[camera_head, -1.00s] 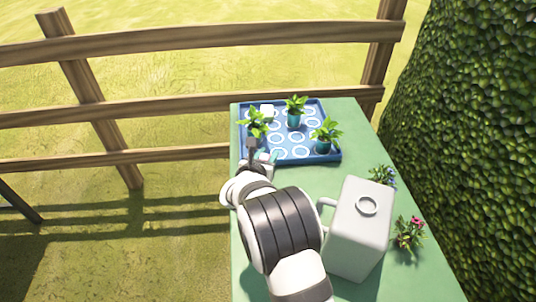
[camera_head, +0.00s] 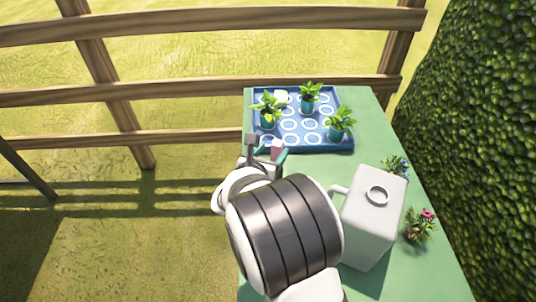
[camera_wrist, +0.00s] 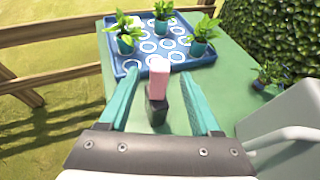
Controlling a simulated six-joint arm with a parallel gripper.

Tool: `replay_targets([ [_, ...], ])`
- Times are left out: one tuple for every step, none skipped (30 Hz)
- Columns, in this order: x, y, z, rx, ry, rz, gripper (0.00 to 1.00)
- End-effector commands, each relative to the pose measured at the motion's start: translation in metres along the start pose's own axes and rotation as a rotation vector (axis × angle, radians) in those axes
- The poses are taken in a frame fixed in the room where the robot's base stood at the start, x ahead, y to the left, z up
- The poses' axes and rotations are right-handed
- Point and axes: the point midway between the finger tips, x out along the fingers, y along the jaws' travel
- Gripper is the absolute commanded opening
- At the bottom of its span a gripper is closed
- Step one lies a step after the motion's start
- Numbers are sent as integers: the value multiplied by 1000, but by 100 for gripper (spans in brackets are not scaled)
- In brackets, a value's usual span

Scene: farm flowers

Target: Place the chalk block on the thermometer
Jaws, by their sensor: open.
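A small white block (camera_head: 281,98) sits at the back left of the blue tray, partly behind a plant; it may be the chalk block. In the wrist view a pale pink upright block (camera_wrist: 159,75) stands between my fingers, with a dark grey piece (camera_wrist: 156,108) in front of and below it. I cannot tell whether either is the thermometer. The pink block also shows in the head view (camera_head: 277,147). My gripper (camera_wrist: 160,80) is open, its teal fingers on either side of the pink block with gaps. It is at the tray's near left corner.
The blue tray (camera_head: 302,138) with white rings holds potted plants (camera_head: 310,96). A grey-white jug (camera_head: 372,228) stands right of my arm, with small flowers (camera_head: 421,226) beside it. The green table (camera_head: 320,170) is bare between tray and jug. A wooden fence and a hedge border it.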

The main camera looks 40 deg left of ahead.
Motion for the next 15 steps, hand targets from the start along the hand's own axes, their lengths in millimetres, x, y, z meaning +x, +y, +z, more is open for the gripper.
replay_targets([
  [-11,1,0,-1,0,3,64],
  [-16,0,0,0,0,2,64],
  [-23,1,0,0,0,2,64],
  [-28,1,0,0,0,3,64],
  [-31,1,0,-1,0,2,64],
  [-35,0,0,0,0,1,64],
  [-37,0,0,0,0,1,64],
  [-38,0,0,1,0,0,64],
  [-39,0,0,0,0,0,64],
  [-40,0,0,0,0,0,64],
  [-40,-1,0,2,1,-2,64],
  [-39,-6,2,17,1,-14,64],
  [-38,-15,6,45,1,-38,64],
  [-37,-30,12,94,2,-76,64],
  [-37,-61,21,193,3,-153,64],
])
